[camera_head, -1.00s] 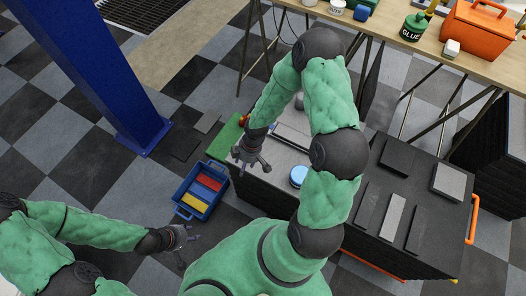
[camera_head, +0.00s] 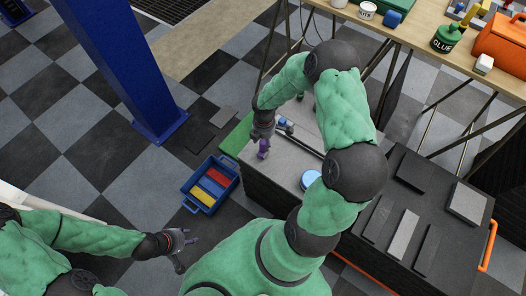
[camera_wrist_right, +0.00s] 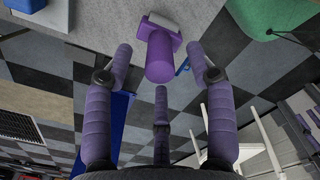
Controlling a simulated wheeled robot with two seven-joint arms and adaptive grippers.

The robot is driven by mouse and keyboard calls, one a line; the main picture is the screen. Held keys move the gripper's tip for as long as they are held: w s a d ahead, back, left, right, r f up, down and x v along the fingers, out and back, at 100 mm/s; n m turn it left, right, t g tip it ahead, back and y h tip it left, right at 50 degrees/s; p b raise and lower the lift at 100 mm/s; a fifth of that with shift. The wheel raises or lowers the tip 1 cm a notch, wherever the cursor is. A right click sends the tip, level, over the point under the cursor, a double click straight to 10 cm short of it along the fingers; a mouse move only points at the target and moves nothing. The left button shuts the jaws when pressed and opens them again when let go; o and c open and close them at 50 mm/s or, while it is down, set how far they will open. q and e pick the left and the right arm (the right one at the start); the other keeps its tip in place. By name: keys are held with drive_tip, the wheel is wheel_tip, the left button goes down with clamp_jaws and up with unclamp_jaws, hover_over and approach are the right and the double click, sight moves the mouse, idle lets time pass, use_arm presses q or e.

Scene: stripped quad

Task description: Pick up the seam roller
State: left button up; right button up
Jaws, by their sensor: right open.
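The seam roller (camera_wrist_right: 159,58) shows in the right wrist view as a purple handle with a pale, light-topped head, at the edge of a grey surface. In the head view a small purple part (camera_head: 263,149) shows just below my right gripper (camera_head: 263,136); it looks like the same handle. In the wrist view my right gripper (camera_wrist_right: 160,62) is open, its fingers spread to both sides and below the handle, with gaps visible. My left gripper (camera_head: 181,240) is open and empty over the floor at the lower left.
A grey-topped block (camera_head: 287,160) carries a light blue round item (camera_head: 311,180) and a long dark bar with a blue end. A blue crate (camera_head: 210,184) with coloured items stands on the floor. Dark slabs lie on the cabinet (camera_head: 434,210) at the right. A blue post (camera_head: 120,70) stands left.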

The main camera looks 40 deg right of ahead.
sight(263, 149)
drive_tip(key=shift+w+a+f+b, duration=0.1)
drive_tip(key=shift+f+b, duration=0.7)
drive_tip(key=shift+f, duration=0.55)
drive_tip(key=shift+w+f+b, duration=0.1)
drive_tip(key=shift+f+b, duration=0.65)
drive_tip(key=shift+f, duration=0.6)
drive_tip(key=shift+r, duration=0.1)
clamp_jaws()
